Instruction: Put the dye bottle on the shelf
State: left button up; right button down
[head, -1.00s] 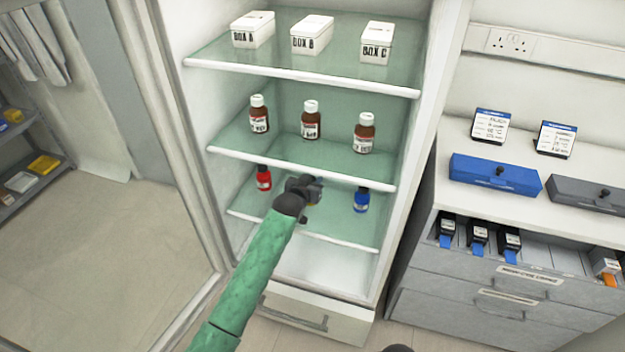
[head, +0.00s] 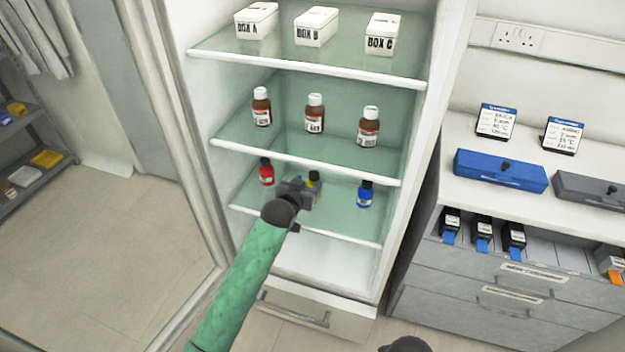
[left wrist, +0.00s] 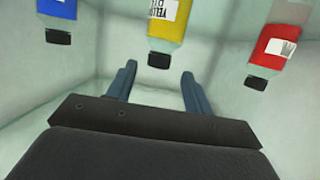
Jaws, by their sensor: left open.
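The dye bottle with a yellow body and dark cap (head: 314,183) stands on the lowest glass shelf (head: 335,222) of the open cabinet, between a red bottle (head: 266,172) and a blue bottle (head: 365,194). My left gripper (head: 298,188) is open just in front and left of the yellow bottle, partly covering it. In the left wrist view the picture is inverted: the yellow bottle (left wrist: 170,22) shows beyond the open, empty fingers (left wrist: 158,76), apart from them. The blue bottle (left wrist: 58,15) and the red bottle (left wrist: 275,45) flank it. My right gripper is not identifiable.
Brown bottles (head: 315,115) stand on the middle shelf and white boxes (head: 316,27) on the top one. The shelf edge above is close over the gripper. A counter with a blue case (head: 500,171) and an open drawer (head: 545,255) is at right.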

pick_arm(q)
jog(key=s+a+f+g+y, duration=0.1)
jog(key=s+a+f+g, duration=0.2)
jog(key=s, duration=1.3)
jog(key=s+a+f+n+g+y, duration=0.1)
jog(key=s+a+f+g, duration=0.3)
jog(key=s, duration=1.2)
jog(key=s+a+f+n+g+y, duration=0.1)
jog(key=s+a+f+g, duration=0.3)
jog(key=s, duration=1.2)
jog(key=shift+s+a+f+g+y, duration=0.25)
jog(key=shift+a+g+y, duration=0.25)
jog(key=shift+a, duration=0.7)
pick_arm(e)
jog(key=r, duration=0.1)
jog(key=s+r, duration=0.1)
jog(key=r, duration=0.1)
jog(key=shift+d, duration=0.15)
